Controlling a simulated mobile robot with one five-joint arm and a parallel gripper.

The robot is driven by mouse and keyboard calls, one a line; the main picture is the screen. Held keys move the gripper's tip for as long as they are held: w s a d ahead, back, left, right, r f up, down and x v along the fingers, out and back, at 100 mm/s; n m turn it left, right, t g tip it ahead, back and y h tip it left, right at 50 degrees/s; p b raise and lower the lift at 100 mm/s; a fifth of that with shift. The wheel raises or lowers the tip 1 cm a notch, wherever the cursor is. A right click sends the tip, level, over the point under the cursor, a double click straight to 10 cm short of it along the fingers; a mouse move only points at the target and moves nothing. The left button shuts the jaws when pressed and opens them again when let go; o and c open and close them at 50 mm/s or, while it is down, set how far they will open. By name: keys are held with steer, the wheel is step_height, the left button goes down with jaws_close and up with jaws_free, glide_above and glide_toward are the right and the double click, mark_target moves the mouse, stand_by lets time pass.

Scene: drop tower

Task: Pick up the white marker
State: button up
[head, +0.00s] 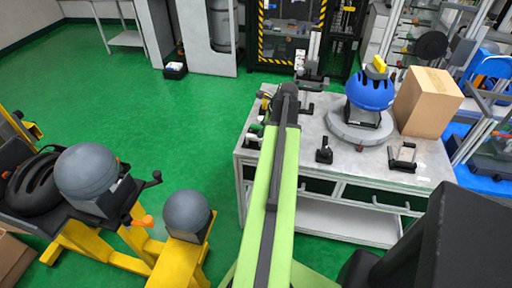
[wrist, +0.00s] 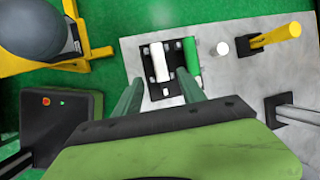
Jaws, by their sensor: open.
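A white cylinder (wrist: 160,62), which looks like the white marker, lies on a black holder (wrist: 149,79) in the wrist view. A green cylinder (wrist: 191,57) lies just to its right. My gripper (wrist: 158,82) is open, with its two dark fingers apart and pointing toward the holder. The white cylinder is near the gap between the fingertips, and nothing is seen held. I cannot tell the height between fingers and marker. In the head view my arm covers part of the table's left end, and the gripper is not clear there.
A small white round item (wrist: 222,48) and a yellow-handled tool (wrist: 274,36) are to the right on the grey table. In the head view, the table (head: 345,171) also bears a blue helmet (head: 370,90) and a cardboard box (head: 427,102). Yellow stands (head: 180,262) are at left.

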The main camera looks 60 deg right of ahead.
steer(key=shift+x, duration=0.9)
steer(key=b+x, duration=0.5)
steer(key=shift+f, duration=0.15)
jaws_close()
